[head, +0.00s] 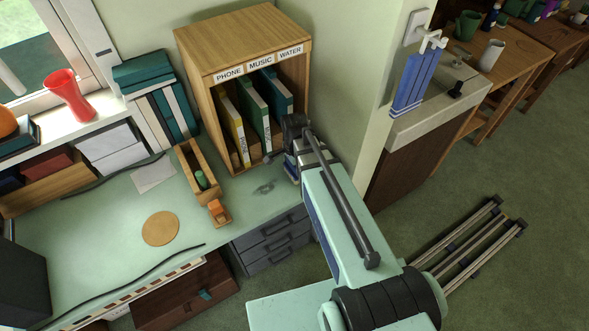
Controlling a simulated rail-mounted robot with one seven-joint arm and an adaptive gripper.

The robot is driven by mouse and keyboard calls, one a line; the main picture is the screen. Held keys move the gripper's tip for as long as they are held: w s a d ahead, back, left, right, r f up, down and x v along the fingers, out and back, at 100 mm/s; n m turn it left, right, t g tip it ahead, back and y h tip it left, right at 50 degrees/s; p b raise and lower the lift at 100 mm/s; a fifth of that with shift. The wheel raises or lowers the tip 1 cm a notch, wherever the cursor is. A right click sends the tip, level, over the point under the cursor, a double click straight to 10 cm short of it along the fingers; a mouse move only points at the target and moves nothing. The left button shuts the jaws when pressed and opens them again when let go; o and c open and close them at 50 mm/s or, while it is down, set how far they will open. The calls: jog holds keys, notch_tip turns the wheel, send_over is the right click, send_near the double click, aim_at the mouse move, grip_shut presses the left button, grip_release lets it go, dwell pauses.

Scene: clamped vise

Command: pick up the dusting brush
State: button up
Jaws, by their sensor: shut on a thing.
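My gripper (277,156) is at the front right of the wooden shelf unit, above the right end of the green desk (110,230). It looks small and dark, partly hidden by my own arm. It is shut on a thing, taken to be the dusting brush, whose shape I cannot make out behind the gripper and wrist. No dusting brush shows clearly elsewhere. A dark smudge or shadow (264,187) lies on the desk just below the gripper.
The shelf unit (228,54) with upright binders stands close behind my gripper. A narrow wooden tray (186,166) and a small orange-and-wood item (218,212) lie to its left. A round tan mat (160,229) is further left. A wall corner stands at right.

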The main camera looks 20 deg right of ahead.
jog(key=shift+r, duration=0.15)
notch_tip(320, 180, up, 20)
jog(key=b, duration=0.4)
dwell(0.4)
